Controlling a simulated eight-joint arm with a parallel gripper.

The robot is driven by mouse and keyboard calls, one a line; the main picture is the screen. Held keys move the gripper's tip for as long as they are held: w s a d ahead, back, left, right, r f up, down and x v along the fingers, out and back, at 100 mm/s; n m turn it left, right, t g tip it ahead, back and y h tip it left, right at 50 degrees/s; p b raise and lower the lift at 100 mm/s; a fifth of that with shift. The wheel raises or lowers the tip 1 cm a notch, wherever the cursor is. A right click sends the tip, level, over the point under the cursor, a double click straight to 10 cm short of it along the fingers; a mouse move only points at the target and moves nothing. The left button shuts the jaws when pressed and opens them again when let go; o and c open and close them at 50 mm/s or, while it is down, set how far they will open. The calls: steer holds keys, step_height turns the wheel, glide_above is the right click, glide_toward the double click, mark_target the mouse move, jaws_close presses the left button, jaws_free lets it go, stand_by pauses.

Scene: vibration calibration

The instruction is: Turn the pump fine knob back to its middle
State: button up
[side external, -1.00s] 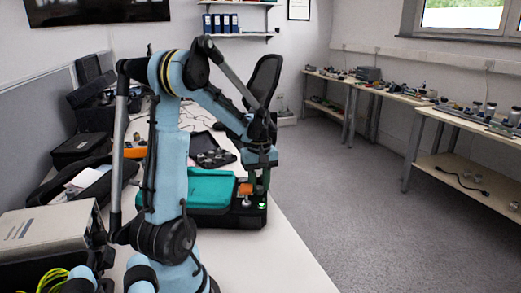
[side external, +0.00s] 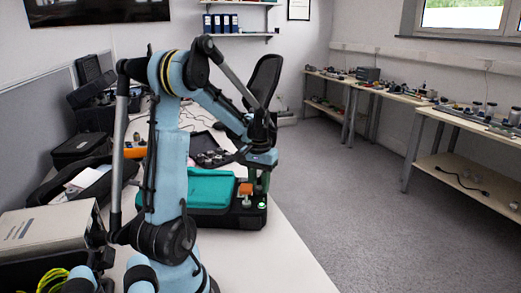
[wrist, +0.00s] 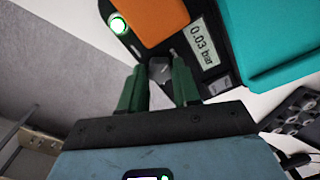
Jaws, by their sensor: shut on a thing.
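The pump (side external: 225,218) is a black case with a teal top part, standing on the white bench. In the wrist view the pump (wrist: 190,18) shows a display (wrist: 201,46) reading 0.03 bar, an orange block (wrist: 150,18) and a green-lit button (wrist: 118,25). My gripper (side external: 257,192) points down over the pump's right end. In the wrist view my gripper (wrist: 159,82) has its two green fingers on either side of a grey knob (wrist: 159,69) at the case edge, shut on it. The fingers hide part of the knob; its angle cannot be read.
A dark tray with small parts (side external: 212,150) lies behind the pump. Black cases and a grey instrument box (side external: 45,232) stand to the left. The bench front right of the pump is clear, with its edge close to the pump's right end.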

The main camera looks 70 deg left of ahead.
mark_target(259, 187)
steer(key=shift+m, duration=1.7)
steer(key=o, duration=1.1)
steer(key=shift+c, duration=0.2)
step_height(259, 187, up, 12)
